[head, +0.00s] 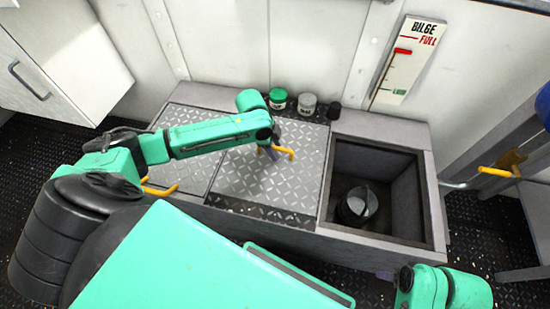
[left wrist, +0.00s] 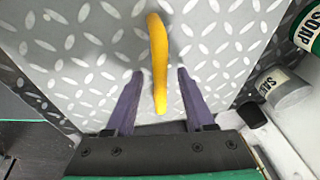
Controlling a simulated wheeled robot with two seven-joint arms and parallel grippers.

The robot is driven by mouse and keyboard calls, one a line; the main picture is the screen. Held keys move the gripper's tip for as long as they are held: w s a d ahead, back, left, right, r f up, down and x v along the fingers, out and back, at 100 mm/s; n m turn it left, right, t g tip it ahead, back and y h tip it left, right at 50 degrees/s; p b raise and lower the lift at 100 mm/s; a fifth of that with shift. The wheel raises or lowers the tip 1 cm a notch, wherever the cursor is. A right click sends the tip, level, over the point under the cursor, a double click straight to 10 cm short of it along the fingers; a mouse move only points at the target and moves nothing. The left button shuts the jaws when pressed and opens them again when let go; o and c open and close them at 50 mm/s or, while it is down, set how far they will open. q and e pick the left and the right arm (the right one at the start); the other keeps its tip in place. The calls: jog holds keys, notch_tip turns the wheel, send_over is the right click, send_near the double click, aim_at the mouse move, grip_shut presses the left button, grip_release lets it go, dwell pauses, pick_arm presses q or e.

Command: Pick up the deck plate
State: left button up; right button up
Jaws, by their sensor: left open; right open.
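The deck plate (head: 305,180) is a grey tread-patterned panel in the bench top, left of the open well. It has a yellow bar handle (head: 289,152). My left gripper (head: 269,154) is over this plate at the handle. In the left wrist view the yellow handle (left wrist: 158,50) lies between the two purple fingers of my open left gripper (left wrist: 160,72), with a gap on each side. The plate's tread (left wrist: 90,50) fills the view behind it. Only a small purple bit of my right gripper (head: 385,275) shows low in the head view, mostly hidden by my arm.
A second tread plate (head: 185,185) with a yellow handle (head: 160,189) lies left. The open square well (head: 405,180) at right holds a dark round object (head: 352,210). A green jar (head: 278,98), a grey jar (head: 307,103) and a black one (head: 333,110) stand behind.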

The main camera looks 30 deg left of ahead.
pick_arm(q)
jog(key=shift+f+p, duration=0.25)
jog(key=shift+p, duration=0.15)
dwell(0.4)
grip_shut()
dwell(1.3)
jog(key=shift+r, duration=0.1)
